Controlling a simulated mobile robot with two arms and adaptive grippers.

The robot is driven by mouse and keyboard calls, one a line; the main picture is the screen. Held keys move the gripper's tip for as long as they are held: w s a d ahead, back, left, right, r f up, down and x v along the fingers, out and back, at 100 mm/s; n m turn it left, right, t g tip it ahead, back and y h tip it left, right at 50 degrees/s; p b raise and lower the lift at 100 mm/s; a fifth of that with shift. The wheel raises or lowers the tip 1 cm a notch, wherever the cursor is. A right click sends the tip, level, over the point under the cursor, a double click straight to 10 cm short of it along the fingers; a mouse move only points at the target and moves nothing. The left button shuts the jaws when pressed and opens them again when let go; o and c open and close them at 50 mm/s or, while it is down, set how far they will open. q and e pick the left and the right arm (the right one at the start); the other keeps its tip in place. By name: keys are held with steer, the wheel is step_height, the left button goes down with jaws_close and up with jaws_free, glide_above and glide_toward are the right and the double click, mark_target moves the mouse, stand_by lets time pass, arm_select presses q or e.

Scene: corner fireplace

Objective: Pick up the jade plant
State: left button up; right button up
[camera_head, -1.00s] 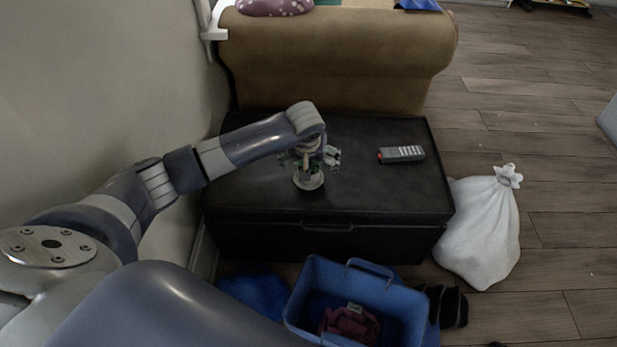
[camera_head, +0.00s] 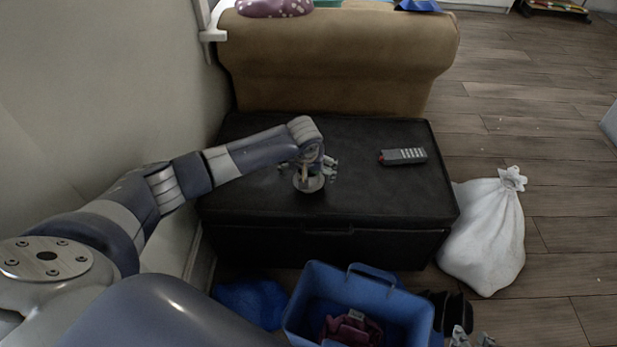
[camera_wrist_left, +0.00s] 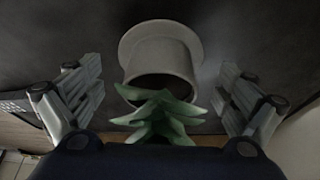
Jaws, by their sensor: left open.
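The jade plant stands in a pale pot (camera_head: 309,184) on a black chest (camera_head: 380,200). In the left wrist view, its green leaves (camera_wrist_left: 160,118) and the pot (camera_wrist_left: 160,50) lie between the two fingers. My left gripper (camera_head: 308,170) is over the plant from above, open, with a finger on either side and a gap between each finger and the pot. In the head view the gripper hides most of the leaves. Parts of my right gripper (camera_head: 471,339) show at the bottom edge, mostly cut off.
A grey remote (camera_head: 403,156) lies on the chest to the right of the plant. A tan sofa arm (camera_head: 335,60) rises behind the chest. A blue bin (camera_head: 360,300) with a dark red cloth stands in front. A white bag (camera_head: 484,235) sits on the floor to the right.

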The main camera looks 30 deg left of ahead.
arm_select(q)
steer(key=shift+c, duration=0.2)
steer(key=c, duration=1.6)
steer(key=shift+r, duration=0.1)
